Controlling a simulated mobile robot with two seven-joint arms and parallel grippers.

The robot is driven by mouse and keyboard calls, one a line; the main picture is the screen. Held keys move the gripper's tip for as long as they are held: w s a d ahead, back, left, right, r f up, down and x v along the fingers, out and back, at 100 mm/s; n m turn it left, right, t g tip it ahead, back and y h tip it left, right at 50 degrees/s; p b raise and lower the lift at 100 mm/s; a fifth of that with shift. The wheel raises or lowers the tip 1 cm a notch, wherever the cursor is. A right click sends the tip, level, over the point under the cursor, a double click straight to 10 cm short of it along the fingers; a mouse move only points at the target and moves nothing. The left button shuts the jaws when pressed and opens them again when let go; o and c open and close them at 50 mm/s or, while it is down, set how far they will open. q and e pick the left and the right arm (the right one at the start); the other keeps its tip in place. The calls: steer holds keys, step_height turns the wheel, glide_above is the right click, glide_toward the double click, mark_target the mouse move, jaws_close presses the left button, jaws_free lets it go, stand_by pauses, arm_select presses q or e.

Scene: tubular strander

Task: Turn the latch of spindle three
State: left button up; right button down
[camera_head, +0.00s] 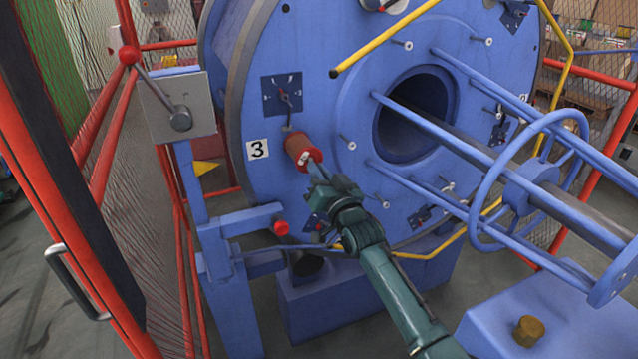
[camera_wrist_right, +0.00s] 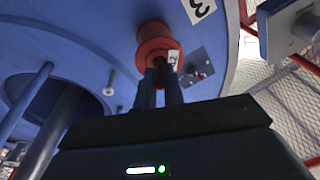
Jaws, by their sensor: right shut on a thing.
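The blue disc (camera_head: 340,60) has a white label with the number 3 (camera_head: 258,149); the label also shows in the wrist view (camera_wrist_right: 198,9). Above it sits a dark plate (camera_head: 270,98) with a small lever-like latch (camera_head: 286,98). Just right of the label, a red spool (camera_head: 298,146) sticks out from the disc; it also shows in the wrist view (camera_wrist_right: 153,42). My right gripper (camera_head: 312,168) is at its near end, with the fingers (camera_wrist_right: 160,88) close together on it. The exact contact is small and partly hidden. My left gripper is not in view.
A blue shaft with a ring (camera_head: 487,175) and long rods juts out at the right. Yellow bent rails (camera_head: 385,38) cross the disc's front. A grey box with a lever (camera_head: 160,120) and red fence posts (camera_head: 40,180) stand at the left.

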arm_select(q)
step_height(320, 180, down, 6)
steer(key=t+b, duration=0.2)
steer(key=b, duration=1.2)
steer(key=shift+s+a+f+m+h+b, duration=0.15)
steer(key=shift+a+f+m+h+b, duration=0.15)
steer(key=shift+b, duration=0.1)
arm_select(e)
steer(key=shift+w+a+f+t+y, duration=0.1)
steer(key=shift+f+t+y, duration=0.2)
steer(key=shift+t, duration=0.55)
steer(key=shift+w+f+t+y, duration=0.15)
steer(key=shift+f+t+y, duration=0.2)
steer(key=shift+t, duration=0.45)
steer(key=shift+w+a+f+t+y, duration=0.1)
steer(key=shift+f+t+y, duration=0.2)
steer(key=shift+t, duration=0.55)
steer(key=c, duration=1.5)
jaws_free()
steer(key=shift+d, duration=0.1)
